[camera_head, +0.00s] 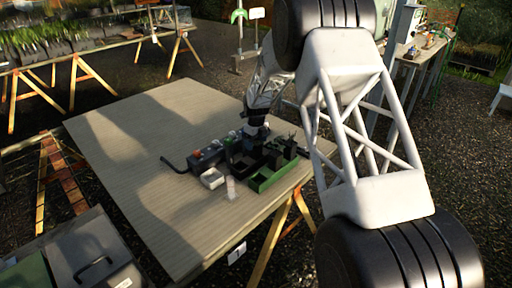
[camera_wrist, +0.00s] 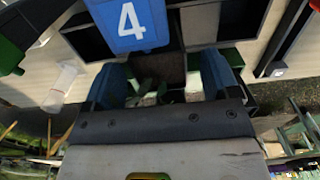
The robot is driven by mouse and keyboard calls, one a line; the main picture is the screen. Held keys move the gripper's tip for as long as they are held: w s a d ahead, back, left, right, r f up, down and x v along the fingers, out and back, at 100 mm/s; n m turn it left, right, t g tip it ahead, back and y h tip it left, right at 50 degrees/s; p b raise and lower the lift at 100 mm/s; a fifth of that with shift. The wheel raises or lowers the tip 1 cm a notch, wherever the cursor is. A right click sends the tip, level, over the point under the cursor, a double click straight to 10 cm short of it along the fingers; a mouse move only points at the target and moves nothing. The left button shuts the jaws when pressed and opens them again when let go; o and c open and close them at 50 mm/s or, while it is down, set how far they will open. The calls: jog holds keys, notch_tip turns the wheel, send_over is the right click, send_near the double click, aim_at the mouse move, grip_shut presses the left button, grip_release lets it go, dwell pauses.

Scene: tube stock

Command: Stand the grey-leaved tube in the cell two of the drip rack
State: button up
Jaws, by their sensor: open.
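My gripper (camera_wrist: 163,82) has its two blue fingers apart in the wrist view. Between and below them lies a dark brown surface with a small grey-green leafy shape (camera_wrist: 148,88), which may be the grey-leaved tube; its body is hidden by the gripper. Nothing is visibly clamped. Just beyond the fingers is a blue plate with a white 4 (camera_wrist: 130,20), beside dark open cells (camera_wrist: 200,22) that look like part of the drip rack. In the head view my gripper (camera_head: 257,136) is low over a cluster of dark cells (camera_head: 240,168); cell two cannot be made out.
A green tray (camera_head: 262,184) stands at the cluster's right front. A small white container (camera_head: 212,178) and a pale upright cylinder (camera_head: 231,188) stand before it. A grey box with an orange part (camera_head: 208,158) and a dark hose (camera_head: 172,165) lie left. The table's left side (camera_head: 130,140) is clear.

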jog(key=shift+r, duration=1.95)
jog(key=shift+s+d+r, duration=0.15)
jog(key=shift+s+r, duration=0.05)
jog(key=shift+r, duration=0.15)
jog(key=s+d+r+n, duration=0.3)
jog(key=s+r+n, duration=0.1)
jog(key=s+r, duration=0.4)
jog(key=s+d+r+n+t, duration=0.1)
jog(key=s+d+r+n, duration=0.4)
jog(key=s, duration=0.4)
jog(key=s+d+r+n, duration=0.2)
jog(key=s+r+n, duration=0.1)
jog(key=s+r, duration=0.55)
jog(key=s+d+n, duration=0.3)
jog(key=s+n, duration=0.4)
jog(key=s, duration=1)
jog(key=s+d+n+t, duration=0.1)
jog(key=s+d+n, duration=0.2)
jog(key=s, duration=1.5)
jog(key=shift+r+n+t, duration=0.3)
jog(key=shift+r+n, duration=0.05)
jog(key=shift+n, duration=2.05)
